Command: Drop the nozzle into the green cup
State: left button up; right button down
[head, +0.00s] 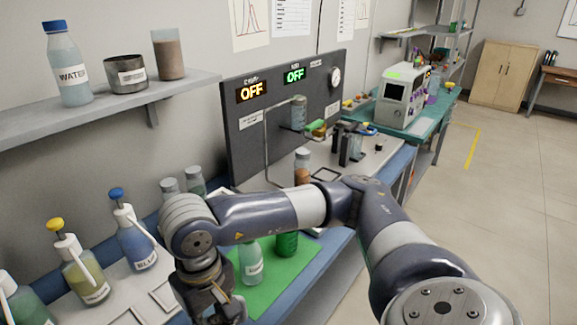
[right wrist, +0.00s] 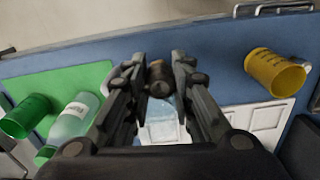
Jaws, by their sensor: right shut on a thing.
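My right gripper (head: 213,298) is low in the head view, left of the green mat, and its fingers (right wrist: 158,68) fill the middle of the right wrist view. They are shut on a small dark brownish piece, which looks like the nozzle (right wrist: 160,80); the fingers hide part of it. A pale blue, clear body with a white label (right wrist: 163,122) shows below it; I cannot tell if the two are joined. The green cup (head: 287,244) stands on the mat, and it also shows in the right wrist view (right wrist: 25,117). My left gripper is not in view.
A labelled clear bottle (head: 251,263) stands next to the cup on the green mat (head: 312,246). A yellow cup (right wrist: 274,72) is right in the wrist view. Pump bottles (head: 132,240) stand at the left. A shelf (head: 110,105) overhangs the bench.

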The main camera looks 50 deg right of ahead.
aim_at(291, 248)
jog(key=z, duration=1.55)
